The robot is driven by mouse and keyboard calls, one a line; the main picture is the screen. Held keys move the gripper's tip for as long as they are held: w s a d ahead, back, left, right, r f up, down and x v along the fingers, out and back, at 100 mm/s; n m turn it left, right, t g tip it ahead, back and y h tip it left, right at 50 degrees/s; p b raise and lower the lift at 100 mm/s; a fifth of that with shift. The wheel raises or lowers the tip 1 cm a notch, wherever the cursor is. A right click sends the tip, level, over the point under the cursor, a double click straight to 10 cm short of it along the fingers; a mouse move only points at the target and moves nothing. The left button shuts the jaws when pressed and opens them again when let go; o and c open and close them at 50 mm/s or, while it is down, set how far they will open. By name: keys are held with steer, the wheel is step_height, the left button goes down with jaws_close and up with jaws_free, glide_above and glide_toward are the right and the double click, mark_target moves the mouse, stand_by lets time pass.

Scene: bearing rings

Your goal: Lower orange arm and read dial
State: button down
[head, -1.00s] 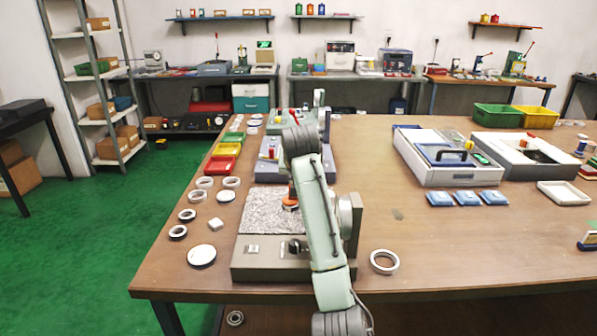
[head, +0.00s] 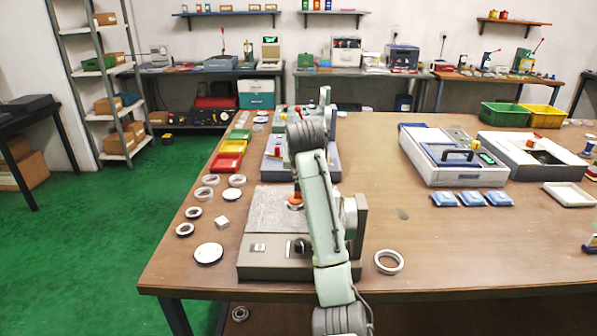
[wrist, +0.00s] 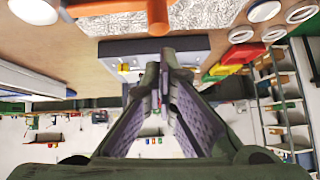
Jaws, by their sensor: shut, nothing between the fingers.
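The test stand has a grey base (head: 262,266) with a speckled granite plate (head: 265,215) at the near middle of the bench. An orange part (head: 295,200) shows over the plate, partly hidden behind my arm. In the upside-down wrist view, a thick orange arm (wrist: 105,8) lies in front of the speckled plate (wrist: 205,14), at the picture's top. My gripper (wrist: 160,72) is shut and empty, its fingertips apart from the orange arm. My own arm hides the gripper in the head view. No readable dial face shows.
Several bearing rings lie left of the stand, and one ring (head: 389,262) lies to its right. A blue-grey device (head: 270,165) stands behind the plate. Red (head: 227,163) and yellow trays are at the bench's left edge.

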steer(key=w+r+b+v, duration=0.1)
steer(key=b+v, duration=0.2)
steer(key=v, duration=0.8)
steer(key=shift+s+a+r, duration=0.15)
steer(key=shift+s+a, duration=0.05)
steer(key=shift+a, duration=0.15)
stand_by(0.8)
